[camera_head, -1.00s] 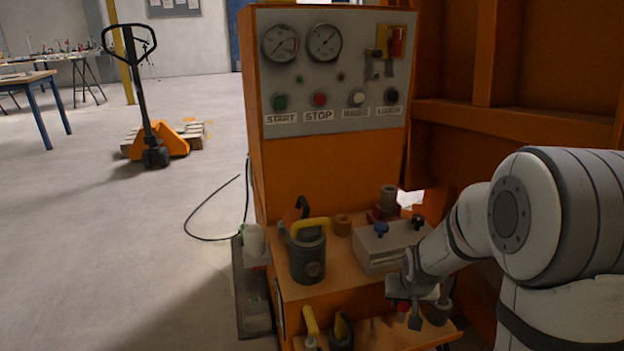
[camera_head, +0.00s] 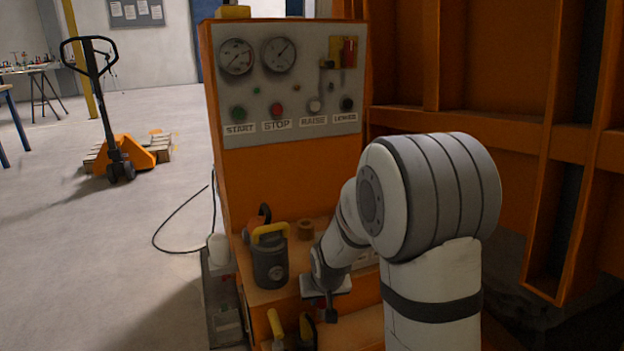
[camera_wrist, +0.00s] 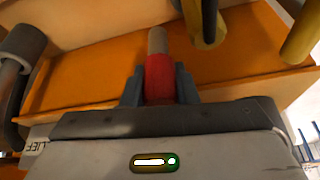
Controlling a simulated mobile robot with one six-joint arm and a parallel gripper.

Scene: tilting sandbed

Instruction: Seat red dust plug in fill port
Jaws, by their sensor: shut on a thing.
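The red dust plug (camera_wrist: 159,80) is held between the two dark fingers of my gripper (camera_wrist: 160,87) in the wrist view. Its grey-tan end points away from the gripper, over an orange shelf. In the head view my gripper (camera_head: 325,304) hangs low in front of the orange cabinet's ledge, right of a dark grey canister with a yellow handle. The plug cannot be made out there. I cannot pick out the fill port for certain in either view.
The dark canister (camera_head: 270,258) and a tan ring (camera_head: 305,229) stand on the ledge. Yellow-handled items (camera_head: 276,324) sit below. In the wrist view, a dark cylindrical fitting (camera_wrist: 22,45) is at left and yellow-and-dark handles (camera_wrist: 207,25) at upper right. An orange frame stands right of my arm.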

